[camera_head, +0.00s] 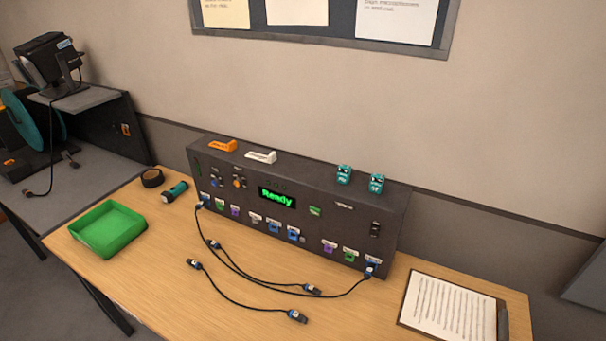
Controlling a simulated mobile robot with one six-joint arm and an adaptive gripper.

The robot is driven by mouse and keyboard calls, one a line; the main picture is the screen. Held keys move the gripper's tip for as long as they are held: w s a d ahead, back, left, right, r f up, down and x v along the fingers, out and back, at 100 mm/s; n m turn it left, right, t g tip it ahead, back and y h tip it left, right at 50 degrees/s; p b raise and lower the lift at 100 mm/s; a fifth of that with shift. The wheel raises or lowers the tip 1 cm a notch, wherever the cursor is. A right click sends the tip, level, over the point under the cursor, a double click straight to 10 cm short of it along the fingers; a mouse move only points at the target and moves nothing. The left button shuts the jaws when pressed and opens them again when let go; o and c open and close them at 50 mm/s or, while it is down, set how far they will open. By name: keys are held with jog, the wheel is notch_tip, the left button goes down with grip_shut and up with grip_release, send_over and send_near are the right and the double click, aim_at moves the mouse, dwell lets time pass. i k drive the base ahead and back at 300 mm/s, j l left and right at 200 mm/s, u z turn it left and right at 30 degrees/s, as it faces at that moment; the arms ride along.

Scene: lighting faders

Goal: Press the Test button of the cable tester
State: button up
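The cable tester (330,191) is a long dark box standing on the wooden table against the wall. Its display (277,197) reads "Ready" in green. A small green button (315,211) sits right of the display; its lettering is too small to read, so I cannot confirm it is the Test button. A row of coloured sockets runs along the lower front. A black cable (240,271) runs from the far left socket to the far right socket, with blue plugs at both ends. My gripper is not in view.
Loose cables with blue plugs (297,316) lie in front of the tester. A green tray (108,229), a teal flashlight (174,191) and a black tape roll (152,178) are at left. A clipboard (449,306) lies at right. Orange and white pieces and two teal figures stand on top.

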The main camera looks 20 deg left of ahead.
aim_at(316, 211)
jog(key=u, duration=1.2)
